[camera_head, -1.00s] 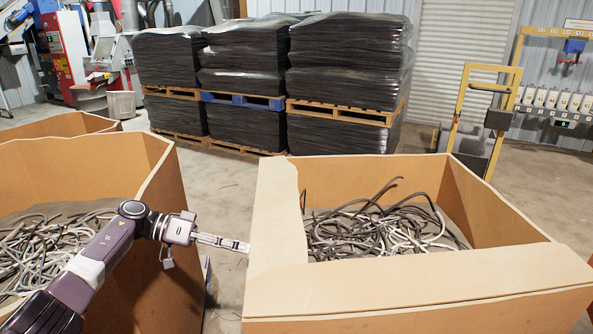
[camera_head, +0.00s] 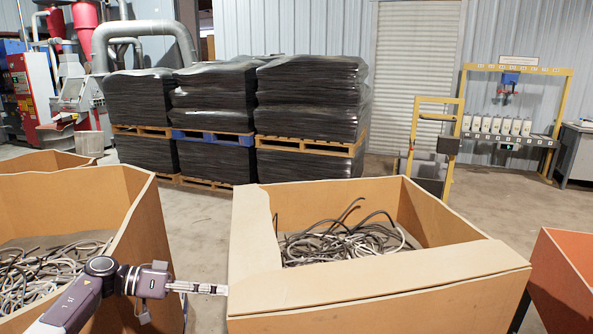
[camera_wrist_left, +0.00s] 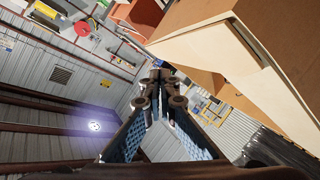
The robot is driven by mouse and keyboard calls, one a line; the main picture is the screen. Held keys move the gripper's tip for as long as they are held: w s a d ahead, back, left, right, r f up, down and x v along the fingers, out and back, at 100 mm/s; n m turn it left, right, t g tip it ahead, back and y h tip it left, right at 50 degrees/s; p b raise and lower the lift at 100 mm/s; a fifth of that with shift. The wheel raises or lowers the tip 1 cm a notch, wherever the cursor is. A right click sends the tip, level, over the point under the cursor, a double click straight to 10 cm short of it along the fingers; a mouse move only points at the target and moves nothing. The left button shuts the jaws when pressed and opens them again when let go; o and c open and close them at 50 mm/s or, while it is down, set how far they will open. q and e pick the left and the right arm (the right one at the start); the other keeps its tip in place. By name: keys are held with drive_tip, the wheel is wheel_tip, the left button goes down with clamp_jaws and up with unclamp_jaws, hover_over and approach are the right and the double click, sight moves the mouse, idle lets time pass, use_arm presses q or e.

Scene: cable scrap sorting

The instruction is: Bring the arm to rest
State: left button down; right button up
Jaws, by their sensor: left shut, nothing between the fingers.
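My left gripper (camera_head: 208,288) is shut and empty. In the head view its arm comes in from the lower left, in front of the left box, and the fingers point right, level with the left wall of the middle box. I cannot tell whether the fingertips touch that wall. In the left wrist view the fingers of the left gripper (camera_wrist_left: 158,82) meet at their tips with nothing between them. My right gripper is not in view.
The middle cardboard box (camera_head: 258,238) holds tangled cables (camera_head: 345,240). The left box (camera_head: 148,225) also holds cables (camera_head: 45,272). An orange box (camera_head: 565,275) stands at the right. Wrapped black stacks (camera_head: 312,97) on pallets stand behind. Bare floor lies between the boxes and the stacks.

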use_arm(q)
drive_tip(key=w+d+n+t+y, duration=0.2)
drive_tip(key=w+d+n+t, duration=0.15)
drive_tip(key=d+t, duration=0.7)
drive_tip(key=s+a+f+n+g+y, duration=0.1)
drive_tip(key=s+a+f+n+y, duration=0.2)
drive_tip(key=s+a+f+y, duration=0.45)
drive_tip(key=s+a+f+n+g+y, duration=0.15)
drive_tip(key=s+a+f+y, duration=0.3)
drive_tip(key=s+f, duration=0.45)
drive_tip(key=s+f+m+g, duration=0.3)
drive_tip(key=s+g, duration=0.5)
drive_tip(key=s, duration=1.8)
wheel_tip(320, 180, down, 28)
drive_tip(key=s+r+g, duration=0.1)
drive_tip(key=s, duration=0.1)
drive_tip(key=s+a+f+g, duration=0.1)
drive_tip(key=s+a+f, duration=0.2)
drive_tip(key=s+f, duration=1.3)
drive_tip(key=shift+s+f, duration=0.3)
drive_tip(key=shift+s, duration=0.05)
